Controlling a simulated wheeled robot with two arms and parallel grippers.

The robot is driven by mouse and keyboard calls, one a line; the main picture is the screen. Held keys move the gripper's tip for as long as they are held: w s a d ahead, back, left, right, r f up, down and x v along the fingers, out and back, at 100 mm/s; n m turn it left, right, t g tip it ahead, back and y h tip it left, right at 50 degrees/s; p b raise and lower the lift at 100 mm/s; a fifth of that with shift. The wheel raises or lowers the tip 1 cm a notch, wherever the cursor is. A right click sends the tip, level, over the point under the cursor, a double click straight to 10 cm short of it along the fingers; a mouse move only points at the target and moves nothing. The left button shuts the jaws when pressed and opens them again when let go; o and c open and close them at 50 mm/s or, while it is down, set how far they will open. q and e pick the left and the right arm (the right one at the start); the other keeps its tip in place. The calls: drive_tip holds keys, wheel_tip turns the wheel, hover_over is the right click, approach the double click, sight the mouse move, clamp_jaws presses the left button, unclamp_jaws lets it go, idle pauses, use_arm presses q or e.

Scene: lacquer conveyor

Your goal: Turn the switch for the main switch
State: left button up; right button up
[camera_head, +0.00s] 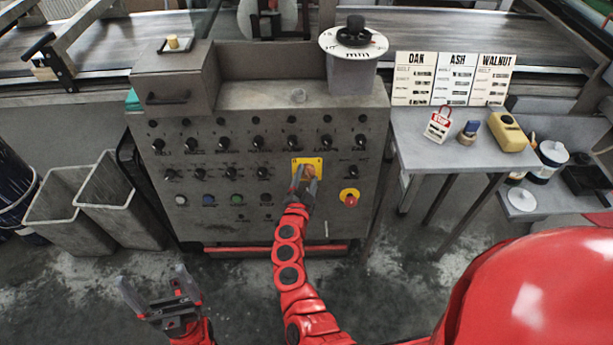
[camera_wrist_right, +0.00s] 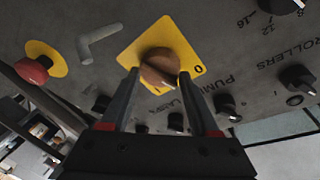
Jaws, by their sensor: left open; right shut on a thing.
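The main switch is an orange-brown rotary knob (camera_head: 308,171) on a yellow plate (camera_head: 318,161) in the control panel's front (camera_head: 225,215). In the right wrist view the knob (camera_wrist_right: 159,68) sits between my fingers, with a "0" mark on its yellow plate (camera_wrist_right: 133,50). My right gripper (camera_head: 303,180) is shut on the knob and partly hides it in the head view. My left gripper (camera_head: 153,287) is open and empty, low at the left in front of the panel.
A red emergency button (camera_head: 350,199) on a yellow disc is right of the switch. Several black knobs line the panel. A side table (camera_head: 415,150) with cards, a red tag (camera_head: 438,124) and a yellow device (camera_head: 508,132) stands at the right. Grey bins (camera_head: 120,205) stand at the left.

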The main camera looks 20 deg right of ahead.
drive_tip(key=m+g+p, duration=0.1)
drive_tip(key=m, duration=0.5)
drive_tip(key=shift+d+y, duration=0.1)
drive_tip(key=shift+y, duration=0.2)
drive_tip(key=m+g, duration=0.1)
drive_tip(key=m, duration=0.3)
drive_tip(key=shift+s+d+m+y+p, duration=0.1)
drive_tip(key=shift+m+y+p, duration=0.3)
drive_tip(key=shift+m, duration=0.6)
drive_tip(key=o, duration=1.4)
drive_tip(key=shift+c, duration=0.2)
